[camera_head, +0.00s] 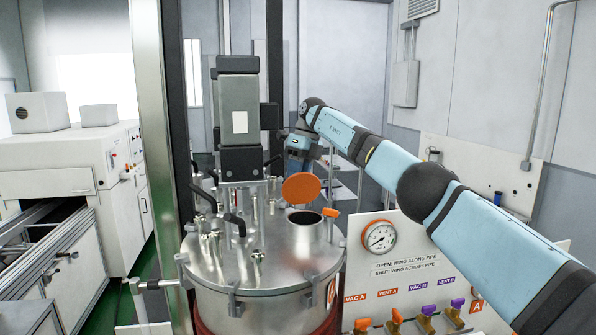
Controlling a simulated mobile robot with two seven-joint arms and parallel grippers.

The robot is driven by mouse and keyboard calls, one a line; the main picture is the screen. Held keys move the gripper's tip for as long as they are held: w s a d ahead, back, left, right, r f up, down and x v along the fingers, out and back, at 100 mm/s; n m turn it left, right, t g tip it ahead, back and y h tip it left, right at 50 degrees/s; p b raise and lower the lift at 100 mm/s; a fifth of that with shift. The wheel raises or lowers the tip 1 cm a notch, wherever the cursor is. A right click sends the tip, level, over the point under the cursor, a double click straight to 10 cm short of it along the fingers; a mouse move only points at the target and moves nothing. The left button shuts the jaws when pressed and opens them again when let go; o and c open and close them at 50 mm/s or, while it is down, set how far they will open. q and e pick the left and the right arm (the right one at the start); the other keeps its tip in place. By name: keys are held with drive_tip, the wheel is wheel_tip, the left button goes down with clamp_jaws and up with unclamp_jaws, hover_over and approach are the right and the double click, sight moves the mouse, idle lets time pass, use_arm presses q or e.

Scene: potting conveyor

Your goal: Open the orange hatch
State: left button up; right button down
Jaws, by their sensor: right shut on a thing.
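The orange hatch (301,188) is a round lid on top of the steel tank (262,262). It stands raised on edge behind a short round pipe neck (305,234), and the neck's dark mouth shows open below it. A small orange catch (331,212) sits at the neck's right rim. My right arm reaches in from the right, and my right gripper (300,167) is just above and behind the hatch's upper edge, shut on it. The fingertips are small and partly hidden, so the exact grip is unclear. My left gripper is not in view.
A grey motor block (239,112) and several black-handled clamps crowd the tank lid on the left. A pressure gauge (379,237) and a white valve panel (408,290) with several coloured valves stand at right. A steel post (165,160) rises left of the tank.

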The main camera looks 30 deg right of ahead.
drive_tip(key=shift+d+f, duration=0.2)
drive_tip(key=shift+f, duration=0.4)
drive_tip(key=c, duration=0.9)
unclamp_jaws()
drive_tip(key=shift+c, duration=0.2)
drive_tip(key=shift+o, duration=0.6)
drive_tip(key=shift+w+d+f, duration=0.2)
drive_tip(key=shift+w+d, duration=0.05)
drive_tip(key=shift+w, duration=0.05)
drive_tip(key=shift+a+r, duration=0.1)
drive_tip(key=shift+r, duration=0.15)
drive_tip(key=shift+s, duration=0.1)
